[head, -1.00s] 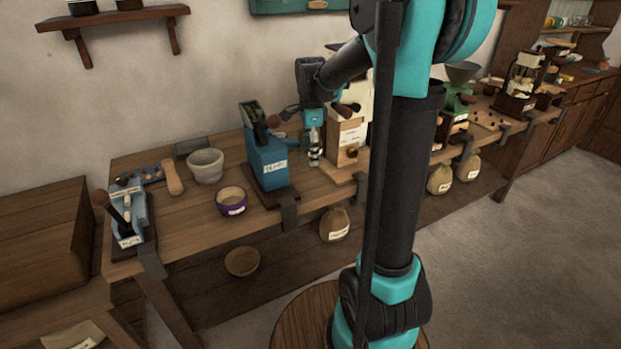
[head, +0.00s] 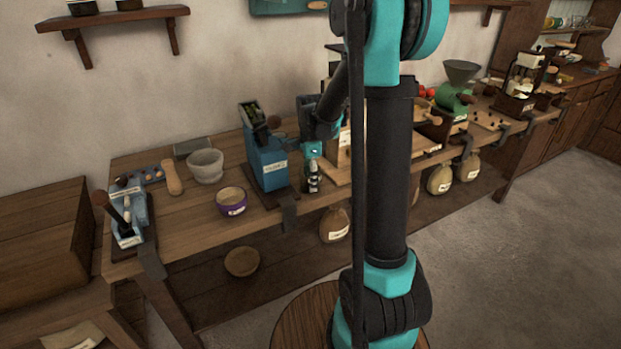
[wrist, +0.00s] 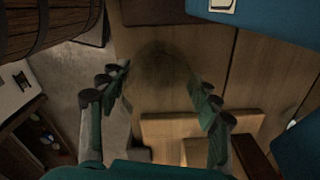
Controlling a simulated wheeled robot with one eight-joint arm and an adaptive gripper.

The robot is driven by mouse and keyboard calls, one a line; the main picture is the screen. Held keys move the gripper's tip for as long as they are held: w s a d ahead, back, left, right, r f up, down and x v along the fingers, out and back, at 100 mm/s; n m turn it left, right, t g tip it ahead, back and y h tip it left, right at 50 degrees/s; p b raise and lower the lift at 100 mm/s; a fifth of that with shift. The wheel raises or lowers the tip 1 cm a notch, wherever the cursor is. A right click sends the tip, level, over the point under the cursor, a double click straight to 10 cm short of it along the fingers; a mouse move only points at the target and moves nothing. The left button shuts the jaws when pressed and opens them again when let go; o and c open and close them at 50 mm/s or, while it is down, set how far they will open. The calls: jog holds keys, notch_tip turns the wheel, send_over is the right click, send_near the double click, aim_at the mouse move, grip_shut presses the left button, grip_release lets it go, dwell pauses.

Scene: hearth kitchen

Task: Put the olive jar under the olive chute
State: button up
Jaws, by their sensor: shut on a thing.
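My gripper (head: 313,186) is at the front edge of the workbench, just right of the blue chute box (head: 268,163). Green olives show in the top of this box, and it has a white label on its front. In the wrist view, my gripper's fingers (wrist: 158,85) stand apart around a faint, see-through round thing, seemingly the glass olive jar (wrist: 160,63). The jar is held between the fingers and is hard to make out in the head view. The blue box and part of its label also show at the upper right of the wrist view (wrist: 270,18).
A purple-banded bowl (head: 231,208) and a grey pot (head: 206,172) stand left of the blue box. A wooden machine stands behind my arm. A green grinder (head: 455,98) is farther right. A clamp (head: 289,214) hangs over the bench edge. A barrel (wrist: 45,28) is close in the wrist view.

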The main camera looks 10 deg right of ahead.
jog(key=shift+f, duration=0.1)
jog(key=o, duration=1.3)
notch_tip(320, 180, up, 12)
jog(key=s+d+f+n+t, duration=0.2)
jog(key=s+f+n, duration=0.5)
jog(key=s, duration=0.4)
jog(key=s+d+f+n+t, duration=0.2)
jog(key=s+f+n, duration=0.4)
jog(key=s+n, duration=0.4)
jog(key=shift+s+f, duration=0.4)
jog(key=shift+s, duration=0.1)
